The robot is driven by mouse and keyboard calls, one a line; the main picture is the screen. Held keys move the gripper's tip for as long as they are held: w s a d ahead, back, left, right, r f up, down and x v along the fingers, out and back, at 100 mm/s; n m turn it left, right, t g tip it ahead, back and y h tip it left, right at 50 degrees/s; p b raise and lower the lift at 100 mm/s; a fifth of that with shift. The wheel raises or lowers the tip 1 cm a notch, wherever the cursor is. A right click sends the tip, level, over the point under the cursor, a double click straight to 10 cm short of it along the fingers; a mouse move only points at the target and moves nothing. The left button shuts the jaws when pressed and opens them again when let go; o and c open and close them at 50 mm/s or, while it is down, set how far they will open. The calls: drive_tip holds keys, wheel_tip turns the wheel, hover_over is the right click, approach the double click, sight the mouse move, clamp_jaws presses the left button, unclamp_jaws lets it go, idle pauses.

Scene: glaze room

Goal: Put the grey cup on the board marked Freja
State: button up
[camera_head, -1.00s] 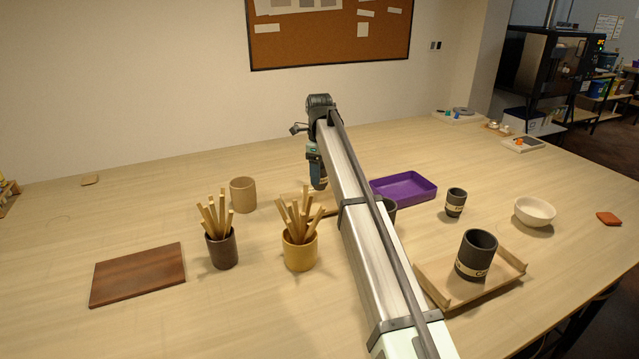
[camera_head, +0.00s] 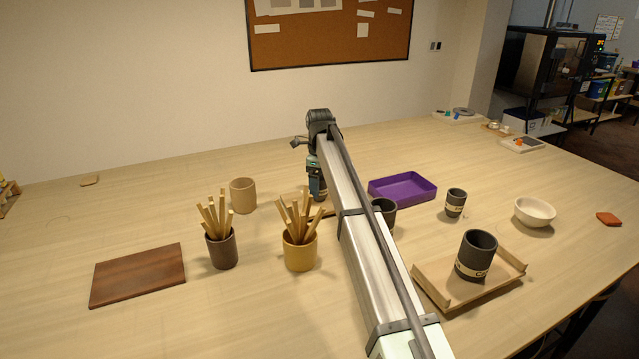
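Three dark grey cups are in view. One cup (camera_head: 478,250) with a light lettered band stands on a wooden tray (camera_head: 452,299) at the right. A smaller banded cup (camera_head: 456,198) stands on the table behind it. A third cup (camera_head: 387,208) is partly hidden by my arm. A dark brown board (camera_head: 138,273) lies at the left with no readable marking. A pale wooden board (camera_head: 325,212) lies mostly hidden behind my arm and under my gripper (camera_head: 318,194). The name Freja is not readable anywhere. My gripper points down; its fingers are too small and hidden to judge.
A brown pot (camera_head: 222,251) and a yellow pot (camera_head: 299,252) hold upright sticks. An empty tan cup (camera_head: 243,196) stands behind them. A purple tray (camera_head: 403,188) and a cream bowl (camera_head: 534,211) are at the right. The table's left rear is mostly clear.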

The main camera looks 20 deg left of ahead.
drive_tip(key=shift+o, duration=0.6)
wheel_tip(320, 180, up, 12)
drive_tip(key=shift+r, duration=0.2)
